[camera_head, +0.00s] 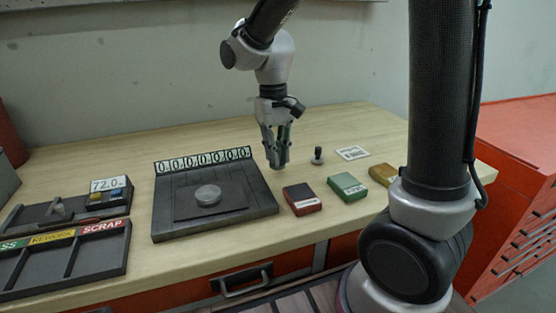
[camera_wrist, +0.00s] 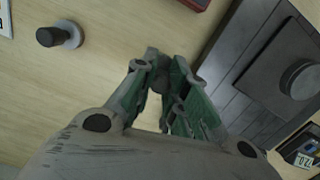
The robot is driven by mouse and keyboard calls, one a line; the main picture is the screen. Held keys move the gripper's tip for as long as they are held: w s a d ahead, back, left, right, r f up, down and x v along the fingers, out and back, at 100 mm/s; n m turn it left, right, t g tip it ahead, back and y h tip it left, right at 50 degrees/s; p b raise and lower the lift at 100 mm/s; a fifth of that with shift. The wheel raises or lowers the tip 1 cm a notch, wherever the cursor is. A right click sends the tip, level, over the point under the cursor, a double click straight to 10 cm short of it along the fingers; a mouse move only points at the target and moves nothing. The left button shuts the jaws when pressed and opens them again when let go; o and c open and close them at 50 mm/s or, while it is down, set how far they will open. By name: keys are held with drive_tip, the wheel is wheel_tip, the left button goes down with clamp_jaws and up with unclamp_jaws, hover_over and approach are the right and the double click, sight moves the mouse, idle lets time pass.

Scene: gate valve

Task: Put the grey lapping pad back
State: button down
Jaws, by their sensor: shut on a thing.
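My gripper (camera_head: 279,160) hangs above the light wooden bench, just behind and right of the dark plate. It points down, and its two fingers with green inner faces are shut on a small dark grey thing. That thing, which I take for the grey lapping pad (camera_wrist: 160,70), shows between the fingertips in the wrist view; the fingers hide most of its shape. A red block (camera_head: 302,199), a green block (camera_head: 347,187) and a yellow-brown block (camera_head: 384,174) lie in a row on the bench.
A dark plate (camera_head: 168,218) bears a grey disc (camera_head: 208,195) and a number row (camera_head: 204,160). A black-knobbed piece (camera_head: 318,155) stands right of my gripper, beside a white card (camera_head: 353,153). A sorting tray (camera_head: 110,252) lies left. Bench behind is clear.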

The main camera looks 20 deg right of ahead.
drive_tip(key=shift+f, duration=1.15)
drive_tip(key=shift+f, duration=0.1)
drive_tip(key=c, duration=1.4)
unclamp_jaws()
drive_tip(key=shift+c, duration=0.2)
wheel_tip(320, 180, up, 12)
drive_tip(key=w, duration=0.1)
drive_tip(key=s+d+m+t, duration=0.2)
drive_tip(key=s+d+t, duration=0.3)
drive_tip(key=s+d, duration=0.9)
drive_tip(key=s, duration=0.3)
drive_tip(key=shift+d+r+t, duration=0.3)
drive_tip(key=shift+d+r, duration=0.1)
